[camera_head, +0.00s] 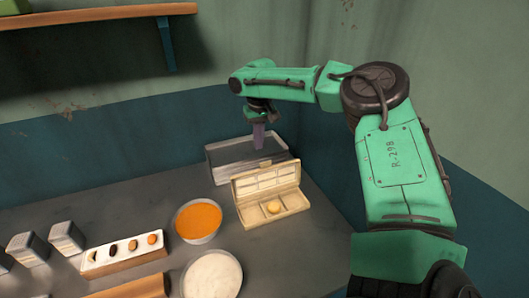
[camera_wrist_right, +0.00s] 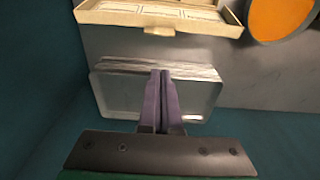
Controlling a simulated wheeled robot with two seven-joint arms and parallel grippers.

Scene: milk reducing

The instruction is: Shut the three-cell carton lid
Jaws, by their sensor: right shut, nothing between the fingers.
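The three-cell carton (camera_head: 273,212) is cream coloured and stands on the grey table with its lid (camera_head: 265,179) raised at the back. A round yellow-orange item sits in its middle cell (camera_head: 272,207). Part of the carton also shows at the top of the right wrist view (camera_wrist_right: 160,20). My right gripper (camera_head: 259,147) is behind the raised lid, over the grey metal tray. In the right wrist view its purple fingers (camera_wrist_right: 162,80) are together with nothing between them. My left gripper is not in view.
The metal tray (camera_head: 215,165) lies right behind the carton, near the wall. A bowl of orange contents (camera_head: 199,220) is left of the carton, and a pale bowl (camera_head: 212,275) is nearer. A long holder (camera_head: 100,262) with small items and several metal containers (camera_head: 67,237) stand at left. A wooden shelf (camera_head: 100,14) is on the wall.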

